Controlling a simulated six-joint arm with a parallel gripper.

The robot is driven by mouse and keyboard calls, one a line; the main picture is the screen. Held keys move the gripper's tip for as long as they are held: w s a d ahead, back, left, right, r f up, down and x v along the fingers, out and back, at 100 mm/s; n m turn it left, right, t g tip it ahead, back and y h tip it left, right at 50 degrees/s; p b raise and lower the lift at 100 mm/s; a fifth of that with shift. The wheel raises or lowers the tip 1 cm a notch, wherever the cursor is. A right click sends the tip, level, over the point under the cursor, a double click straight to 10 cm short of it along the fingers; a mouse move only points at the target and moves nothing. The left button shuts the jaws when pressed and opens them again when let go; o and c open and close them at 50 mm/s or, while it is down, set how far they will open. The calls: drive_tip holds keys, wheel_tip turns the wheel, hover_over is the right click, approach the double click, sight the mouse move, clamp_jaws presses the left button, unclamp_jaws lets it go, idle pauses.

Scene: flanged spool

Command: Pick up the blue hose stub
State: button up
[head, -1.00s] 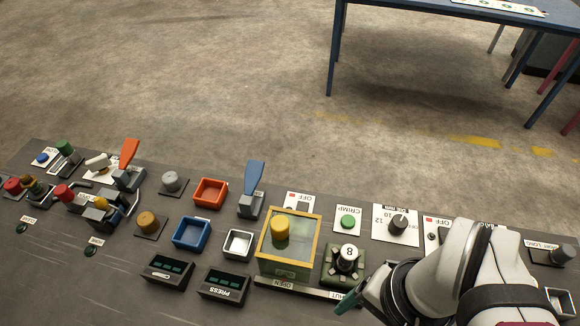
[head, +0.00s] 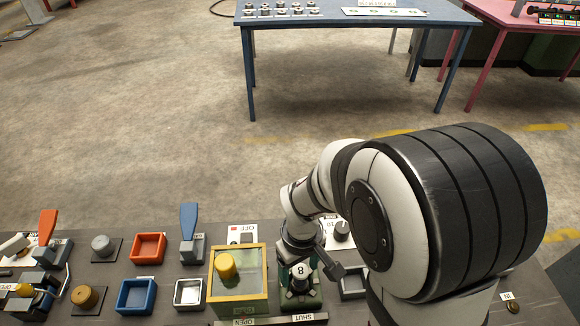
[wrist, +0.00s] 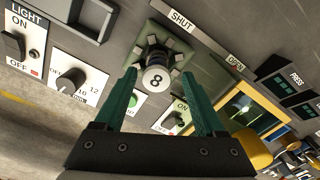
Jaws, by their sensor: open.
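I cannot make out a blue hose stub in either view now. My gripper (wrist: 168,88) is open and empty in the wrist view, with two teal fingers spread apart. Beyond and between the fingertips is a round knob marked 8 (wrist: 153,80) on a green base; I cannot tell how far it is from them. In the head view this knob (head: 300,271) stands just right of the yellow-framed box, beside my arm. My arm hides part of the panel's right side there.
A yellow-framed clear box (head: 238,285) with a yellow knob stands left of the 8 knob. An orange tray (head: 148,235), a blue tray (head: 120,296), a metal tray (head: 174,293) and a blue lever (head: 189,220) lie further left. A blue table (head: 335,22) stands across open floor.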

drive_tip(key=f, duration=0.4)
drive_tip(key=shift+w+d+f, duration=0.15)
drive_tip(key=shift+w+f, duration=0.05)
drive_tip(key=shift+f, duration=0.05)
clamp_jaws()
